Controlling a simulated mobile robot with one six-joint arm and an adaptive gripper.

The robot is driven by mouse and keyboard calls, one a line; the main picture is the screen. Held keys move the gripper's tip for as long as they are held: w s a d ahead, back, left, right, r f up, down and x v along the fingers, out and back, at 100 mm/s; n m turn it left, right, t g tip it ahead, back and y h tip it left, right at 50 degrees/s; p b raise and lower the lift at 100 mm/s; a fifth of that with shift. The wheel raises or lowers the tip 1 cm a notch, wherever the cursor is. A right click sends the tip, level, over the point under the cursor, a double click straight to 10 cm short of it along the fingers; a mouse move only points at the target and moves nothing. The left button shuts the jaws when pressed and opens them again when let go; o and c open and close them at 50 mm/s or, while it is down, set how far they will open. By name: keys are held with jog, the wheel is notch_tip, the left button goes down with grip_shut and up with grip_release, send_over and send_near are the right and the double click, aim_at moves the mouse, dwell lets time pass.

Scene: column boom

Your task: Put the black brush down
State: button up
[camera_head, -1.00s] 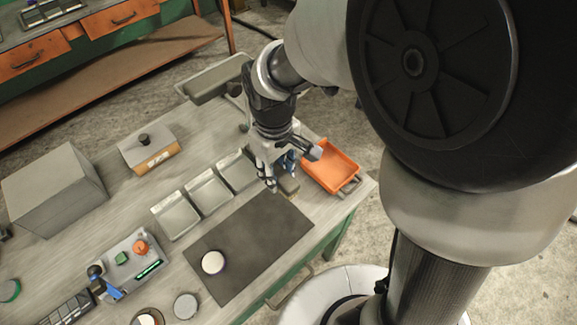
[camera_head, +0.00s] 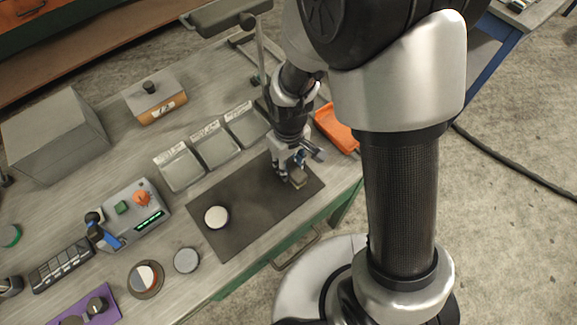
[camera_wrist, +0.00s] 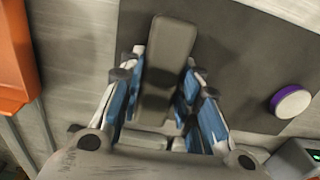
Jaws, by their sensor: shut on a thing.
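The black brush shows as a dark grey block (camera_wrist: 172,60) between the blue finger pads in the wrist view; in the head view a small part of it (camera_head: 299,180) shows below the fingers. My gripper (camera_head: 291,172) is shut on it, and its two fingers flank the block in the wrist view (camera_wrist: 160,100). The brush is over the right end of the dark mat (camera_head: 245,215). I cannot tell whether it touches the mat. Its near end is partly hidden by the gripper.
A white round item with a purple edge (camera_head: 217,217) sits on the mat's left part. Shallow grey trays (camera_head: 215,146) line the mat's far side. An orange tray (camera_head: 338,130) lies to the right. The mat's middle is clear.

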jog(key=shift+f, duration=0.9)
jog(key=shift+r, duration=0.1)
jog(key=o, duration=0.5)
jog(key=shift+f+b, duration=0.25)
jog(key=shift+b, duration=0.05)
jog(key=o, duration=0.4)
jog(key=shift+r, duration=0.1)
jog(key=shift+o, duration=0.2)
